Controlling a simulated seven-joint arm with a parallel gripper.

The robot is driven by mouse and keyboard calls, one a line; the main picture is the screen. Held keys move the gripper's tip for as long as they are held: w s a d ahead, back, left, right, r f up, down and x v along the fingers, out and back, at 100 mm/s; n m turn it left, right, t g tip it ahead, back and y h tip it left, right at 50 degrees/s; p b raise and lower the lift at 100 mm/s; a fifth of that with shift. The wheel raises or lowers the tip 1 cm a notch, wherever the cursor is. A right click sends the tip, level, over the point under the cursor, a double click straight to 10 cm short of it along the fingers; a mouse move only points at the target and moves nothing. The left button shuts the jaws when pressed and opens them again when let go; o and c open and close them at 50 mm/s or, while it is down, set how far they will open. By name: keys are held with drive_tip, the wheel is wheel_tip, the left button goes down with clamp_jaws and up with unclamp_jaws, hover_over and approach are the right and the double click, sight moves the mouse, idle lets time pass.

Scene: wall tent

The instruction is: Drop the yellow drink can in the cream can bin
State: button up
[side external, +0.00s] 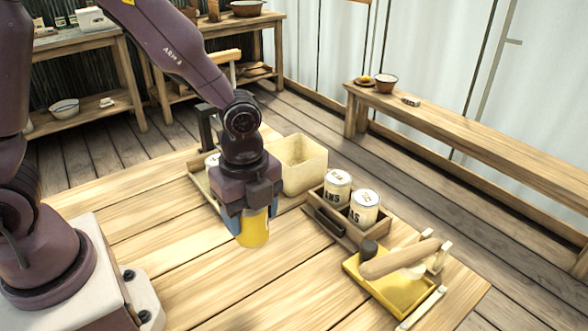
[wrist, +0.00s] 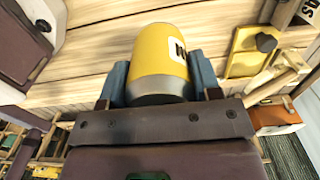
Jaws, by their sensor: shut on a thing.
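The yellow drink can (side external: 253,229) is held between the fingers of my gripper (side external: 245,218), above the front middle of the wooden table. In the wrist view the can (wrist: 160,55) sits between the two blue fingers of my gripper (wrist: 160,85), which are shut on its sides; a dark mark on a white label shows. The cream can bin (side external: 303,166) stands behind and to the right of my gripper, with its open top facing up. The bin's inside is only partly seen.
Right of the bin, a wooden tray (side external: 325,222) holds two white cans (side external: 364,207). A yellow tray (side external: 395,287) with a wooden roller (side external: 401,259) lies at the front right. A low tray (side external: 201,180) is partly hidden behind my gripper. The front middle tabletop is clear.

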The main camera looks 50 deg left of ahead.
idle(0.3)
drive_tip(key=w+a, duration=0.3)
drive_tip(key=w, duration=0.5)
drive_tip(key=w+a, duration=0.3)
drive_tip(key=w, duration=0.5)
drive_tip(key=w+a, duration=1)
drive_tip(key=a, duration=0.4)
wheel_tip(320, 180, down, 6)
drive_tip(key=shift+s+f, duration=0.15)
drive_tip(key=shift+s, duration=0.05)
drive_tip(key=shift+a, duration=0.1)
drive_tip(key=o, duration=1)
